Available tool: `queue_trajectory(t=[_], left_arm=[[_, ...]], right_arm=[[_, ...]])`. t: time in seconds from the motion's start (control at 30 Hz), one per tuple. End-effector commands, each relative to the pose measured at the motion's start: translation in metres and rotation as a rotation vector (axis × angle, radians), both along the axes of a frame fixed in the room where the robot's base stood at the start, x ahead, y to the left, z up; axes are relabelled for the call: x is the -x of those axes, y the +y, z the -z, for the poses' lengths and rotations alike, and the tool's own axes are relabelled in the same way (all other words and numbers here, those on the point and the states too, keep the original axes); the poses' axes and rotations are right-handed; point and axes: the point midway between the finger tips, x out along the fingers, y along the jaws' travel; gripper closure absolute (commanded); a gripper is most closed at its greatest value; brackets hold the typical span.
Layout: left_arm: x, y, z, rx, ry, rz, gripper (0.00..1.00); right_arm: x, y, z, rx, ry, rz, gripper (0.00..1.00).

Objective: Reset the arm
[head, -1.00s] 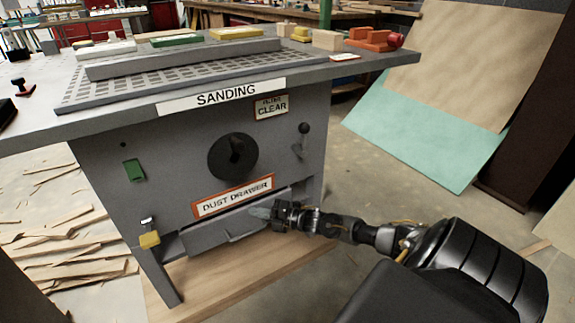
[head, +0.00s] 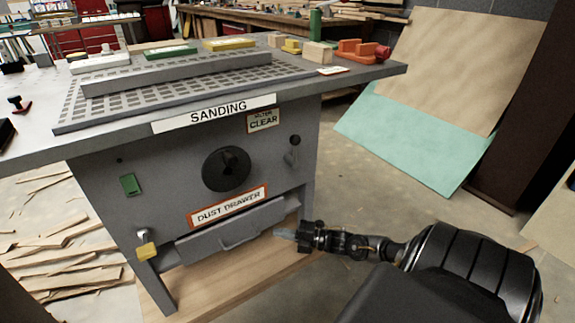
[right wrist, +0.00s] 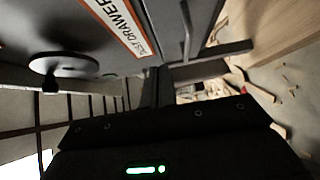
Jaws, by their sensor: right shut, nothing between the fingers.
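My right gripper (head: 288,233) is in front of the grey sanding table, just right of the dust drawer (head: 215,237). It is shut and empty, and stands a little apart from the drawer's face. The drawer has a handle (head: 241,240) and sits under a white and orange label reading DUST DRAWER (head: 228,206). In the right wrist view the gripper (right wrist: 158,80) is dark, with the drawer's label (right wrist: 117,28) beyond it. My left gripper is not in view.
The sanding table (head: 130,200) carries blocks along its back edge. A black knob (head: 226,169), a lever (head: 293,150) and a yellow padlock (head: 147,250) are on its front. Wood scraps lie at left. Boards (head: 400,135) lean at right, with open floor before them.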

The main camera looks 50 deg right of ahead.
Motion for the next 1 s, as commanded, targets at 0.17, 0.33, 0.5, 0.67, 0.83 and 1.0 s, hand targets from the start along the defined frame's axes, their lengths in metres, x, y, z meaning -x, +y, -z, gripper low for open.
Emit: queue_trajectory(t=[0.17, 0.33, 0.5, 0.67, 0.83, 1.0], left_arm=[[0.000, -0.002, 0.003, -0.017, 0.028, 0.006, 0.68], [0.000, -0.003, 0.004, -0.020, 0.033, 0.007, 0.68], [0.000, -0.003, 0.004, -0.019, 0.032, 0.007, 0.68], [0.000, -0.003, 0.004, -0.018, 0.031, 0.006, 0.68], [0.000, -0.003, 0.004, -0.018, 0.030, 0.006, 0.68], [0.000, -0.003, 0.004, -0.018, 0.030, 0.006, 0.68]], right_arm=[[0.012, -0.007, 0.000, 0.000, 0.002, 0.000, 1.00], [0.014, -0.009, 0.000, 0.000, 0.001, 0.001, 1.00], [0.014, -0.009, 0.000, 0.000, 0.001, 0.001, 1.00], [0.013, -0.010, 0.002, -0.032, 0.033, 0.010, 1.00], [0.003, 0.034, -0.007, -0.259, 0.215, 0.017, 1.00], [0.021, 0.151, -0.039, -0.609, 0.391, -0.057, 1.00]])
